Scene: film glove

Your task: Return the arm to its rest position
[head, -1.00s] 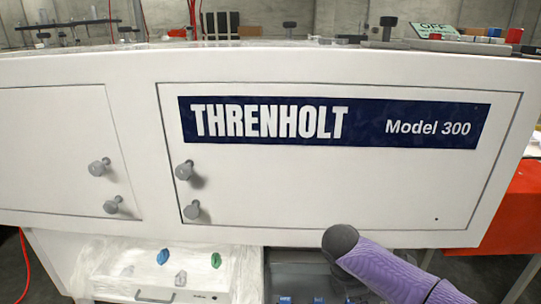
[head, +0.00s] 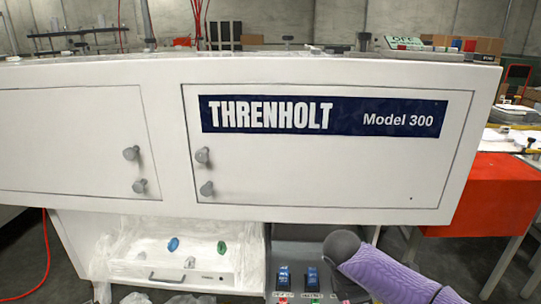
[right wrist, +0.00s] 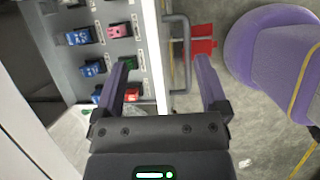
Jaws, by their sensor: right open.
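My right arm (head: 385,265), with a purple sleeve and a dark rounded joint, comes in at the lower right of the head view, in front of the lower part of the white cabinet. Its gripper cannot be made out there. In the right wrist view my right gripper (right wrist: 163,75) has its two purple-faced fingers spread wide, with nothing held between them. A pale panel edge and a grey rail (right wrist: 183,50) show behind the gap; I cannot tell how far off they are. My left arm and gripper are not in view.
The white cabinet (head: 300,165) fills the middle. Below it are a film-wrapped drawer unit (head: 135,262) and a switch panel (head: 300,250). The panel's blue, pink and green switches (right wrist: 79,36) lie left of the gripper. A red table (head: 485,190) stands right. Bare floor (right wrist: 275,150) shows lower right.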

